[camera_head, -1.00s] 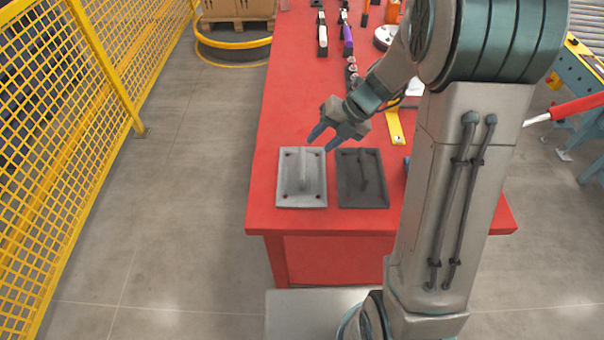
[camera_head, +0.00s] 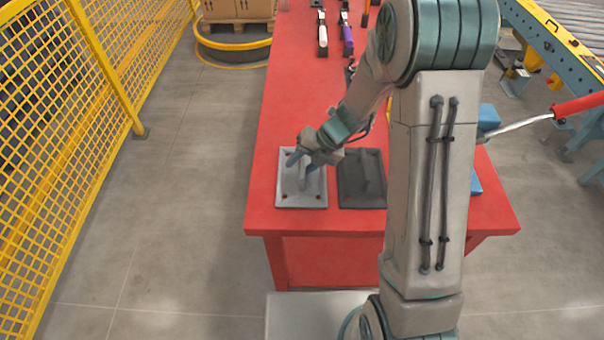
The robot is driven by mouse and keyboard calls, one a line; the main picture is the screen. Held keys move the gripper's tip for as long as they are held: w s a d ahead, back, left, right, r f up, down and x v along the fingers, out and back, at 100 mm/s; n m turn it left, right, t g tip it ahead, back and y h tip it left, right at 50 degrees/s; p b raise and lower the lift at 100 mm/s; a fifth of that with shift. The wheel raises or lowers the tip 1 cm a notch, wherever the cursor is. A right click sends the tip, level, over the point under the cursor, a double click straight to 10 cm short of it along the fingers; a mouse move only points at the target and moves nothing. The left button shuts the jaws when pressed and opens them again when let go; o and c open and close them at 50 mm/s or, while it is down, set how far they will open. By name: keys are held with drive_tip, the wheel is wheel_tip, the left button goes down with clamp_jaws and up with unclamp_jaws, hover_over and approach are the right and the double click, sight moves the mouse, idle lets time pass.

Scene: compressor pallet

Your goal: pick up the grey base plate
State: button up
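The light grey base plate (camera_head: 290,197) lies flat near the front left corner of the red table (camera_head: 262,217). It has a raised rib in its middle and dark spots at its corners. My gripper (camera_head: 297,171) is over the plate's upper half, pointing down, with its blue fingers apart on either side of the rib. It hides the plate's far part. Whether the fingers touch the rib cannot be told. A dark grey plate (camera_head: 374,192) of the same shape lies just to the right.
Blue parts (camera_head: 487,118) show on the table to the right, partly behind my arm. Black-handled tools stand at the far end, one with a purple part (camera_head: 347,38). A yellow mesh fence (camera_head: 60,150) runs along the left. The floor between fence and table is clear.

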clamp_jaws()
drive_tip(key=shift+r, duration=0.15)
